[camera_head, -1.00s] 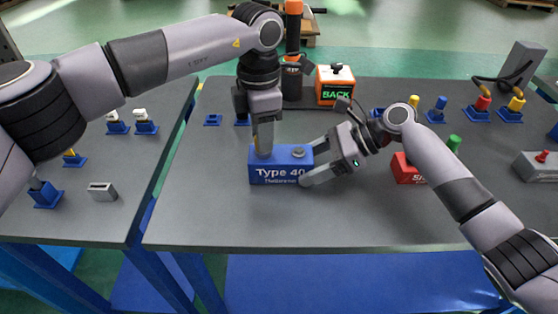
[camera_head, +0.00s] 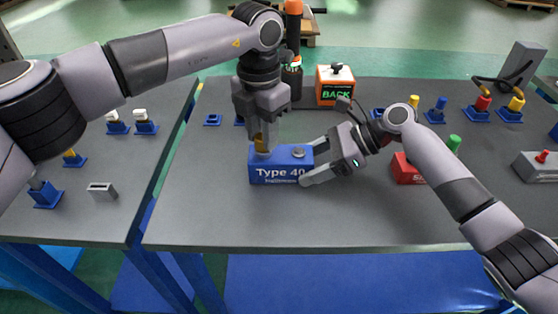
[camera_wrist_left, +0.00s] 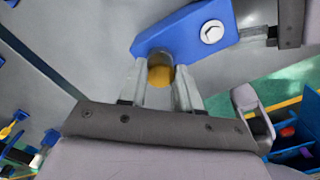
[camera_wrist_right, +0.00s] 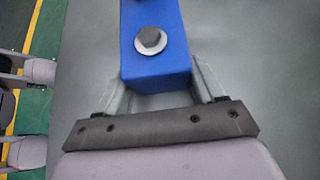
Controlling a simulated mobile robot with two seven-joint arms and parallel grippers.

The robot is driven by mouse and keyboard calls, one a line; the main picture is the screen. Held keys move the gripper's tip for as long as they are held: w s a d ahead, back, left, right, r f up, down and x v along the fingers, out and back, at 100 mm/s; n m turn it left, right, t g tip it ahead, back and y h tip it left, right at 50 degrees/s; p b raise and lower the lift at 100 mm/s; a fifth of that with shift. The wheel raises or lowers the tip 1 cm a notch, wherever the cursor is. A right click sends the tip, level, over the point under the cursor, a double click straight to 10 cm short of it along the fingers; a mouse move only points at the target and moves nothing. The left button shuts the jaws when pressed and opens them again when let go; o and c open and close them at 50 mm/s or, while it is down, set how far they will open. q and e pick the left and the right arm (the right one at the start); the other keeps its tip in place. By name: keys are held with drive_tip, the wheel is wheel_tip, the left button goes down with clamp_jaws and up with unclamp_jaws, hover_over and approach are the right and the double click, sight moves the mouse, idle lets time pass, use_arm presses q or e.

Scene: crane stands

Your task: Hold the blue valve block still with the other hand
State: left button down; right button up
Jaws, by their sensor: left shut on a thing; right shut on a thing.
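My right gripper (camera_head: 312,168) is shut on the block's right end, one finger on each side (camera_wrist_right: 158,82). My left gripper (camera_head: 262,138) is above the block's left end, pointing down. It is shut on a yellow-brown round piece (camera_wrist_left: 160,75) at the top of the block. The lower part of that piece is hidden.
A red block (camera_head: 406,168) stands to the right behind my right arm. Blue holders with coloured plugs (camera_head: 482,106) are at the back right. The table front is clear.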

use_arm(q)
drive_tip(key=n, duration=0.3)
drive_tip(key=shift+r+n, duration=0.15)
drive_tip(key=shift+n, duration=0.25)
drive_tip(key=n, duration=0.5)
drive_tip(key=c, duration=0.7)
unclamp_jaws()
drive_tip(key=shift+c, duration=0.8)
